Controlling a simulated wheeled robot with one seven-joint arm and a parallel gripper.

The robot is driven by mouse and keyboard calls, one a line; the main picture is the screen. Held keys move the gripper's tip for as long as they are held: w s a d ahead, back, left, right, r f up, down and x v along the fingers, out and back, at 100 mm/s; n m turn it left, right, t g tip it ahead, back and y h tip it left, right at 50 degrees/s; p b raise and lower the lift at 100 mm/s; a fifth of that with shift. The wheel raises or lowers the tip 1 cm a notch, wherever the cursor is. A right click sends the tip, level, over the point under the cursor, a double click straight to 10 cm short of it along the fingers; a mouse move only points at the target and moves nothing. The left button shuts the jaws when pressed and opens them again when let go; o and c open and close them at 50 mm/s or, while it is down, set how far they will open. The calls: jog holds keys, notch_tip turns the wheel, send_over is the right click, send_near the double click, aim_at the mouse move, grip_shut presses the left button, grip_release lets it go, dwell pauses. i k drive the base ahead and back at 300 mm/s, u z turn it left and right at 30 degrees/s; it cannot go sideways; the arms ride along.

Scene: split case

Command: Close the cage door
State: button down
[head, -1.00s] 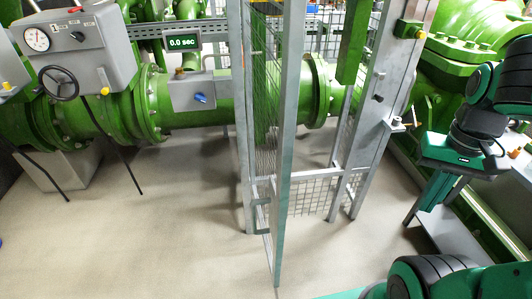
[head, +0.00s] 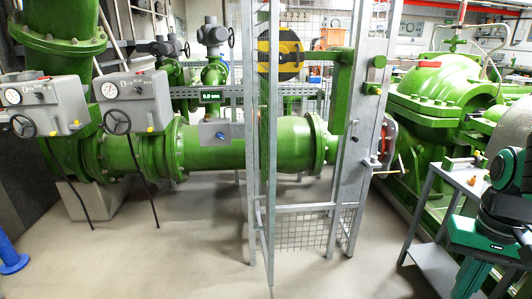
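The cage door (head: 271,150) is a tall grey metal frame with mesh. It stands open, swung out toward me and seen almost edge-on, beside the left post (head: 252,130) of the cage. The opening to its right is bounded by a wide grey post (head: 366,150) with a latch or handle (head: 371,162). My gripper (head: 468,278) is at the lower right, hanging from my dark and green arm, well apart from the door. Its fingertips are too unclear to show whether it is open or shut.
A grey side table (head: 445,180) with small items stands at the right, close to my arm. Green pipes (head: 215,150) and valve boxes (head: 128,98) run along the back left. A blue stand (head: 10,258) is at the left edge. The floor (head: 170,250) in front is clear.

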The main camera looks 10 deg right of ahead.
aim_at(270, 197)
jog(key=u, duration=0.2)
jog(key=k, duration=0.1)
jog(key=u, duration=1.15)
jog(key=i, duration=0.75)
